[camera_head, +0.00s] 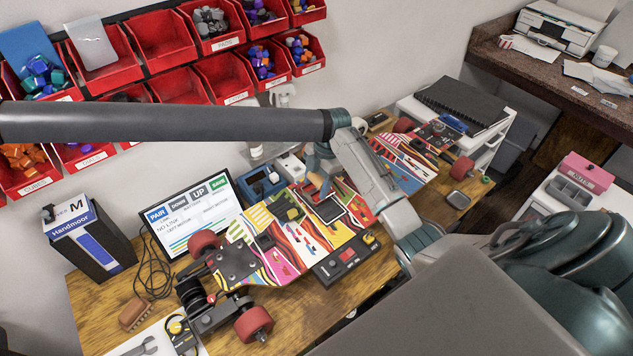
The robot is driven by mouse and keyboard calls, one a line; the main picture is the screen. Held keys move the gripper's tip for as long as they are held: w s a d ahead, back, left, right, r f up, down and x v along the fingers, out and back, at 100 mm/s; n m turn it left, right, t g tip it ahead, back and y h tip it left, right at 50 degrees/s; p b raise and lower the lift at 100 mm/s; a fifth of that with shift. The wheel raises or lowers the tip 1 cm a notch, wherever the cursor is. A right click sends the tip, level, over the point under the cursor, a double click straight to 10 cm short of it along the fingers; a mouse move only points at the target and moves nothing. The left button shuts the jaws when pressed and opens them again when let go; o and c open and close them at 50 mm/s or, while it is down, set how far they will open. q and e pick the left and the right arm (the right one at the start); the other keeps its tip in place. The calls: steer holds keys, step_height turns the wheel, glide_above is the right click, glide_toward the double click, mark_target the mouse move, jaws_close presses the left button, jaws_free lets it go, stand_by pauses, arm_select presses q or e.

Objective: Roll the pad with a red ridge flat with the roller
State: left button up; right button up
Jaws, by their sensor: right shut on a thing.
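A long skateboard deck (277,260) with a bright striped pattern lies across the wooden bench, wheels at both ends. My right gripper (317,172) is over the middle of the deck, small and partly hidden by the arm. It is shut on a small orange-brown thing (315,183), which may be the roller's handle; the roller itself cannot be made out. A dark rectangular patch (328,210) shows on the deck just below the gripper. I cannot tell which surface is the pad with the red ridge. My left gripper is not in view.
A screen (195,215) stands behind the deck at left, beside a dark box (90,240). A red-and-black device (346,258) sits at the deck's front edge. Red bins (160,45) line the wall. A brown brush-like block (133,314) lies at front left.

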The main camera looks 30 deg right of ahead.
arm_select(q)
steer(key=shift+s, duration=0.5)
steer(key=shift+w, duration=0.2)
arm_select(e)
steer(key=shift+f, duration=0.15)
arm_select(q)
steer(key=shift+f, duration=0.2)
arm_select(e)
steer(key=shift+f, duration=0.4)
